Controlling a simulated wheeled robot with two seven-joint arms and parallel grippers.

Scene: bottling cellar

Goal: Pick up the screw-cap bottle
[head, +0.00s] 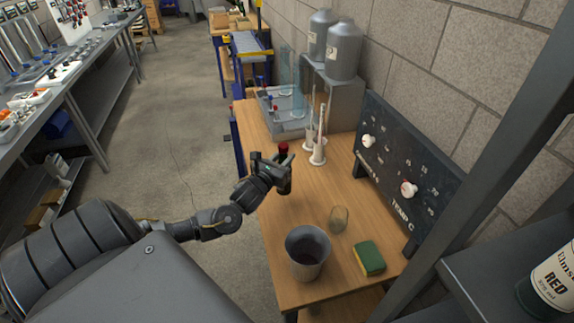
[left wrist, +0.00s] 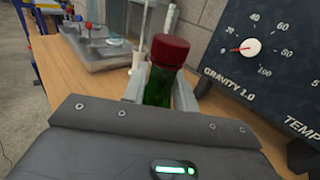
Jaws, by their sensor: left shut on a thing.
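The screw-cap bottle is dark green with a red cap. It shows in the head view (head: 284,178) over the wooden table (head: 312,186), upright between the fingers of my left gripper (head: 284,165). In the left wrist view the bottle (left wrist: 158,88) stands between the two grey fingers (left wrist: 158,92), with its red cap above them. My left gripper is shut on the bottle. The lower part of the bottle is hidden in the wrist view, and I cannot tell whether its base touches the table. My right gripper is not in view.
A metal bucket (head: 307,254), a clear glass (head: 339,219) and a green-yellow sponge (head: 368,258) are on the near table. A dark dial board (head: 408,170) stands along the right side. White stands with upright tubes (head: 318,146) and a grey tray (head: 283,112) are behind the bottle.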

